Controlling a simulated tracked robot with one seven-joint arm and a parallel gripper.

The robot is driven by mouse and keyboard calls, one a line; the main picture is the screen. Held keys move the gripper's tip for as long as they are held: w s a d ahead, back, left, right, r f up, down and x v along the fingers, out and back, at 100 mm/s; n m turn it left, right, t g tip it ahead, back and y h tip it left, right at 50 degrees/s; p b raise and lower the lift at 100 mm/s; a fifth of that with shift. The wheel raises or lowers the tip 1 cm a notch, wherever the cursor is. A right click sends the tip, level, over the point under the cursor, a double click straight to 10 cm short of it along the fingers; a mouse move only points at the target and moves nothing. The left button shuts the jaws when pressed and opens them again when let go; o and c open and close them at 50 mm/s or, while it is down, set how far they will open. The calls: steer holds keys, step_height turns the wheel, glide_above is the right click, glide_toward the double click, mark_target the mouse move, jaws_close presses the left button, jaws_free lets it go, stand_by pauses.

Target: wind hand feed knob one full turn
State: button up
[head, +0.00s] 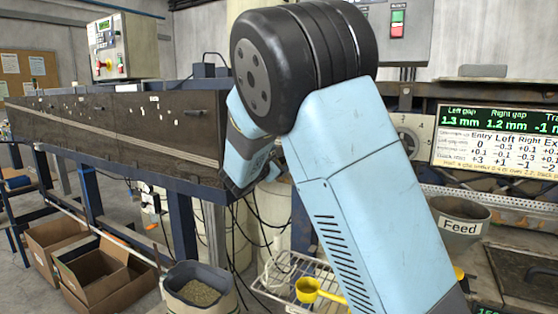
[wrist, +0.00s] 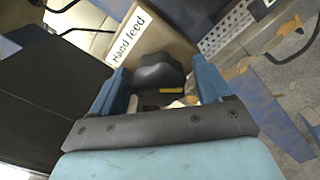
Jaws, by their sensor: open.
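The hand feed knob (wrist: 158,74) is dark and lobed. In the wrist view it stands in front of a tan housing with a white "Hand feed" label (wrist: 128,38). My gripper (wrist: 162,82) is open, with one blue finger on the left of the knob and one on the right. The knob shows between the fingers; whether either finger touches it I cannot tell. A small yellow-orange mark shows on the knob's lower right. In the head view my arm covers the middle, and neither knob nor fingertips can be made out.
A dark machine bed (head: 130,125) on blue legs runs along the left. A Feed hopper (head: 462,228) and a gap display (head: 500,125) stand at the right. A bin of pellets (head: 198,292), a yellow scoop (head: 312,290) on a wire rack and cardboard boxes (head: 95,275) sit low down.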

steer(key=c, duration=1)
steer(key=shift+n, duration=1)
steer(key=o, duration=1)
steer(key=shift+s+a, duration=0.1)
steer(key=v, duration=1.3)
steer(key=shift+s+a, duration=0.25)
steer(key=shift+f, duration=0.15)
